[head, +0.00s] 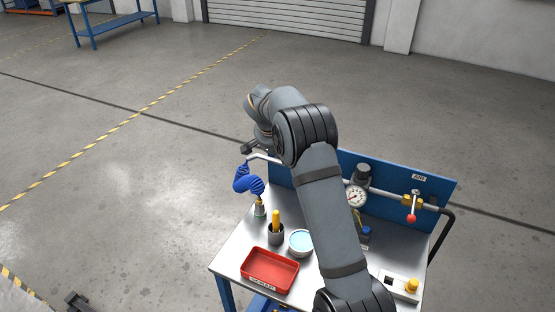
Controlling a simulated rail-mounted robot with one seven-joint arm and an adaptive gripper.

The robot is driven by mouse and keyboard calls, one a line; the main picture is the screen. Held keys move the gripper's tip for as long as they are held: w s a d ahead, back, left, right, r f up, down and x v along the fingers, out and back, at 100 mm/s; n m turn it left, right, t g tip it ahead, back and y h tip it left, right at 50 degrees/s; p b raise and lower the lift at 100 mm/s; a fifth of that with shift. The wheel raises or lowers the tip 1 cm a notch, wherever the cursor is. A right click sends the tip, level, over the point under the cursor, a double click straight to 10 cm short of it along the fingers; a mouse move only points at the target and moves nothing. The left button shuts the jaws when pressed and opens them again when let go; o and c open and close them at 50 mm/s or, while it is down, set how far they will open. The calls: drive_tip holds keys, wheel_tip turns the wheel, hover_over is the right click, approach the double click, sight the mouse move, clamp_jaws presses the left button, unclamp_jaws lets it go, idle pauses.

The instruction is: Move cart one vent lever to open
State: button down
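The cart (226,258) has a steel top and a blue back panel (440,189) with a label that seems to read "AIR". A pipe runs along the panel. At its right part sits a brass-coloured valve with a short lever with a red knob (411,217), which hangs downward. I cannot tell whether this is the vent lever. My arm crosses in front of the cart and hides the middle of the pipe. My gripper (250,147) is small and dark, near the pipe's left end, above the blue coiled hose (248,181). Its fingers are too unclear to tell their state.
A round gauge (356,196) sits beside my arm. A red tray (269,270), a dark cup with a yellow-handled item (276,234) and a bowl (301,242) stand on the cart top. A box with a yellow knob (412,286) is front right.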

drive_tip(key=s+a+f+b, duration=0.2)
drive_tip(key=s+b, duration=0.1)
drive_tip(key=b, duration=0.2)
drive_tip(key=p+v, duration=0.1)
drive_tip(key=v, duration=1)
drive_tip(key=shift+w+d, duration=0.15)
drive_tip(key=shift+w, duration=0.05)
drive_tip(key=w+d+f+p, duration=0.4)
drive_tip(key=w+f+p, duration=0.1)
drive_tip(key=w+f, duration=0.2)
drive_tip(key=shift+f+p, duration=0.3)
drive_tip(key=shift+f, duration=0.05)
drive_tip(key=shift+w+d, duration=0.1)
drive_tip(key=shift+d, duration=0.1)
